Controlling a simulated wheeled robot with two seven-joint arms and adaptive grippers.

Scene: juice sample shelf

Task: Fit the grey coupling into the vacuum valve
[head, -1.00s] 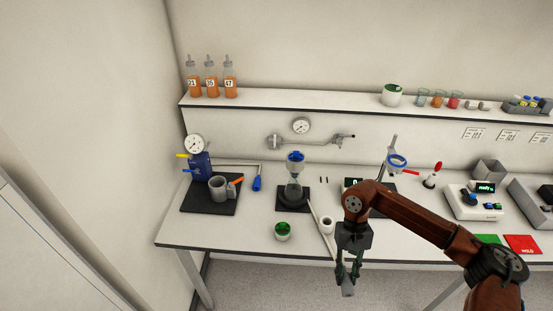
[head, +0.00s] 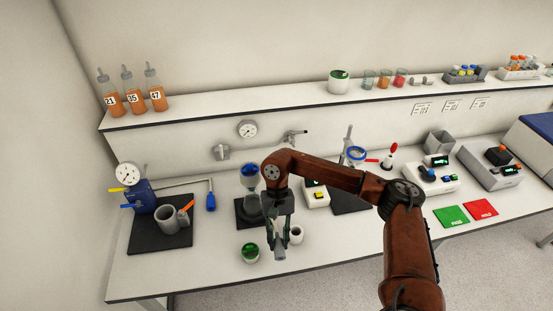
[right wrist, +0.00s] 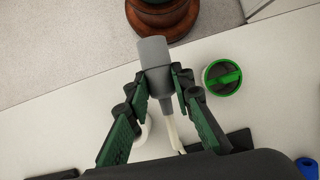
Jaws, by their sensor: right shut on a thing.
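My right gripper (head: 278,240) is shut on the grey coupling (head: 280,254), above the front of the bench and right of a green-lidded jar. In the right wrist view the grey coupling (right wrist: 153,53) sits between the fingers, a pale hose (right wrist: 172,132) trailing from its narrow end. Metal wall fittings are above the bench: a grey block (head: 220,152) and a tap-like piece (head: 295,136), apparently the vacuum valve, below a round gauge (head: 247,128). The coupling is well apart from them. My left gripper is not in view.
A blue-topped glass vessel (head: 249,172) stands behind my right gripper, partly hidden. The green-lidded jar (head: 250,253) and a white cup (head: 296,235) are close by. A blue pump (head: 142,194) is at left. The shelf (head: 230,109) overhangs the fittings.

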